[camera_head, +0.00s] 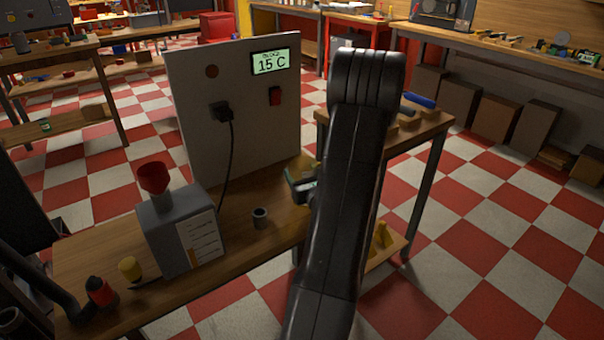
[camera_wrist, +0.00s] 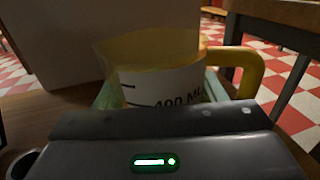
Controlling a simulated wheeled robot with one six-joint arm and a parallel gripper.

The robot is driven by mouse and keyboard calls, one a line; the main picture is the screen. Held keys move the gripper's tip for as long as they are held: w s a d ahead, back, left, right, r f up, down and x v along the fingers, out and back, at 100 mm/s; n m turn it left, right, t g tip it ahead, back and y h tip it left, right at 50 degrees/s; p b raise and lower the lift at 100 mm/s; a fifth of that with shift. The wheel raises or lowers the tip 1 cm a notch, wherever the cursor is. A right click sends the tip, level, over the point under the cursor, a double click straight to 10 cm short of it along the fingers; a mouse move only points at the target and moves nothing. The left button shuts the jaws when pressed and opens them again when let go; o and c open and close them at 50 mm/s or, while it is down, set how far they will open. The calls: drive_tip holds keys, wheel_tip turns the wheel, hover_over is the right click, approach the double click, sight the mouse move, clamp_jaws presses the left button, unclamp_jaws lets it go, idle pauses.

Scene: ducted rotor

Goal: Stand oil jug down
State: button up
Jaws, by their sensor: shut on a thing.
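The oil jug (camera_wrist: 160,72) fills the middle of the wrist view. It has a white band with black marks reading "400 ML", a yellow rim and a yellow handle (camera_wrist: 246,72) on the right. My gripper (camera_wrist: 160,104) is shut on the jug, with pale green fingers at both sides of it. The jug looks about upright. In the head view my dark arm hides most of the jug and gripper (camera_head: 302,190), which show near the wooden bench (camera_head: 262,248). I cannot tell whether the jug's base touches the bench top.
A grey box (camera_head: 178,232) with a red funnel (camera_head: 153,178) stands on the bench. A small grey cup (camera_head: 260,217) stands between it and my gripper. A tall panel (camera_head: 235,120) reading 15 C stands behind.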

drive_tip(key=shift+f+b, duration=0.55)
drive_tip(key=o, duration=1.4)
drive_tip(key=shift+d, duration=0.1)
